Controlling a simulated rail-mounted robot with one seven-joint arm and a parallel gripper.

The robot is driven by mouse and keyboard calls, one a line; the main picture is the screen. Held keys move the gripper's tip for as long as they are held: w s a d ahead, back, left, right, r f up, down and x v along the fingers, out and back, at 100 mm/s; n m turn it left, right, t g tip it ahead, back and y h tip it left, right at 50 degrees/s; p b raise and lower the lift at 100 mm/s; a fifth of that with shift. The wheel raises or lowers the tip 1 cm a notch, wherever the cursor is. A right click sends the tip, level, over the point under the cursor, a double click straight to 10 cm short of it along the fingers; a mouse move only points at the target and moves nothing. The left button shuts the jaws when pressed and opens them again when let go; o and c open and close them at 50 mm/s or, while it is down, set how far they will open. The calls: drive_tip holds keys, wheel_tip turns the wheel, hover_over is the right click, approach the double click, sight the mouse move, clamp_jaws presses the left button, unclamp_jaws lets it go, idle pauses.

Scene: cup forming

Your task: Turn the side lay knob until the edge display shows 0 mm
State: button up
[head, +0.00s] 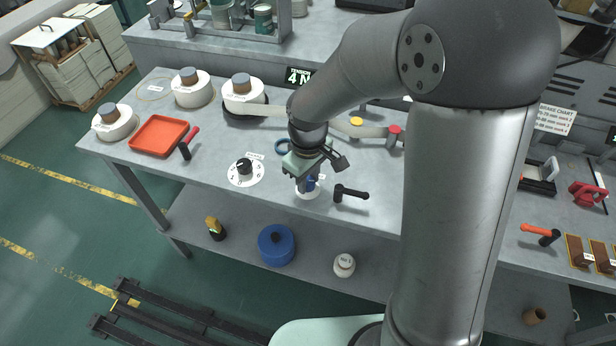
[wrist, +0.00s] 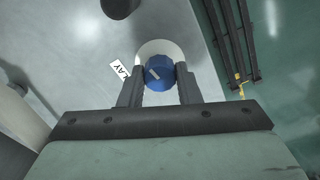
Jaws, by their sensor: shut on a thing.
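The side lay knob (wrist: 160,72) is a blue round knob with a pale pointer mark, on a white round plate (wrist: 160,48) at the front of the bench. A white label reading "LAY" (wrist: 120,70) lies beside it in the wrist view. My gripper (wrist: 159,80) is shut on the knob, one finger on each side. In the head view the gripper (head: 307,185) points down and hides much of the blue knob. A black display (head: 299,76) at the bench's back shows "4" and a partly hidden letter behind my arm. I cannot make out an edge display reading in mm.
A black lever handle (head: 350,193) stands just right of the knob. A black dial (head: 244,167) on a white scale is to the left. An orange tray (head: 158,136), another lever (head: 187,146) and white paper rolls (head: 193,90) are farther left.

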sight(308, 181)
drive_tip(key=o, duration=1)
drive_tip(key=shift+c, duration=0.2)
wheel_tip(308, 181, up, 18)
drive_tip(key=shift+f, duration=0.25)
drive_tip(key=s+d+f+m, duration=0.4)
drive_tip(key=s+d, duration=0.1)
drive_tip(key=s, duration=0.3)
drive_tip(key=s+d+f+m, duration=0.4)
drive_tip(key=s+d+m, duration=0.1)
drive_tip(key=s, duration=0.4)
drive_tip(key=shift+d+f, duration=0.3)
drive_tip(key=shift+d, duration=0.4)
